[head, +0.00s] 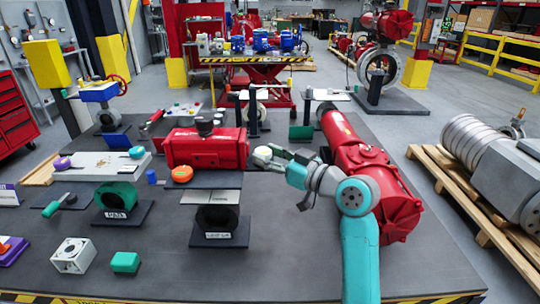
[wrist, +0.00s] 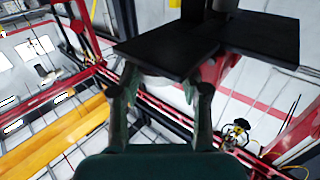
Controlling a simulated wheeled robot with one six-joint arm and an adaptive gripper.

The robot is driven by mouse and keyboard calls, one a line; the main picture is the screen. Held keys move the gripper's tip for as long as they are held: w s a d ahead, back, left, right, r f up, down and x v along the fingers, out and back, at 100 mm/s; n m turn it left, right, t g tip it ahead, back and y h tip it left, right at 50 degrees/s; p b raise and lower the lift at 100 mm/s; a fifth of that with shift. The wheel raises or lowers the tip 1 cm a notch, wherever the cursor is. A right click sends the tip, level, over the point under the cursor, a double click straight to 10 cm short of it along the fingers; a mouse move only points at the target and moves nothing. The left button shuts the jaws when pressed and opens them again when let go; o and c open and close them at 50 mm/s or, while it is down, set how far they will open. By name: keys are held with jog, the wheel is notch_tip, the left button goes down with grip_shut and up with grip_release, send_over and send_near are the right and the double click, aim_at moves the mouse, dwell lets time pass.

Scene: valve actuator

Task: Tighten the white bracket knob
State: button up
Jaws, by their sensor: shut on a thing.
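The white bracket knob (head: 262,155) shows in the middle of the head view, just right of the red actuator box. My gripper (head: 273,154) reaches it from the right, with its fingertips around it. In the wrist view, my gripper (wrist: 160,90) has one finger on each side of a pale round piece (wrist: 158,82), which looks like the knob. A black bracket plate (wrist: 170,48) lies right above the fingertips there. My gripper is shut on the knob. The knob's far side and its stem are hidden.
The red actuator box (head: 205,150) stands just left of my gripper, and a large red cylinder actuator (head: 360,165) lies behind my arm. The table's front middle is clear.

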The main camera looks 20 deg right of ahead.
jog(key=shift+s+a+m+t+h, duration=0.1)
jog(key=shift+m+t+h, duration=0.45)
jog(key=shift+h, duration=0.3)
jog(key=shift+a+m+t+h, duration=0.1)
jog(key=shift+m+t+h, duration=0.25)
jog(key=shift+m+h, duration=0.4)
jog(key=shift+h, duration=0.3)
jog(key=o, duration=1.1)
jog(key=shift+o, duration=0.2)
jog(key=shift+s, duration=0.1)
jog(key=v, duration=0.8)
